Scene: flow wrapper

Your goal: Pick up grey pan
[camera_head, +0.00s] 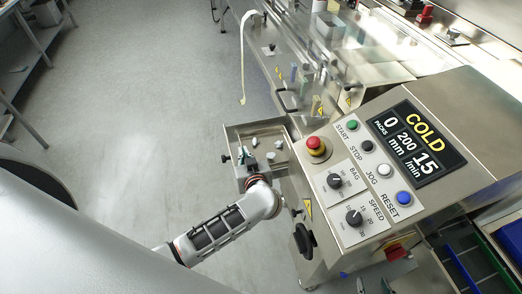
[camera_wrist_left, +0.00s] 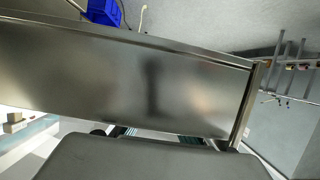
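The grey pan (camera_head: 233,132) is a shallow, open metal tray at the left end of the machine, with small pale pieces in it. My left gripper (camera_head: 247,158) is at the pan's near side, partly hidden by its own wrist. In the left wrist view a broad, bare metal surface (camera_wrist_left: 150,75), which looks like the pan, fills the middle. The fingers (camera_wrist_left: 155,133) show apart at its lower edge, mostly hidden by the gripper body. Whether they touch it I cannot tell. My right gripper (camera_head: 373,286) shows only as two separated tips at the bottom edge.
The wrapper's control panel (camera_head: 375,170) with buttons, knobs and a red emergency stop (camera_head: 316,146) stands right of the pan. Guarded machinery (camera_head: 310,50) extends behind. Blue and green bins (camera_head: 495,245) are at the lower right. The grey floor (camera_head: 130,100) at left is clear.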

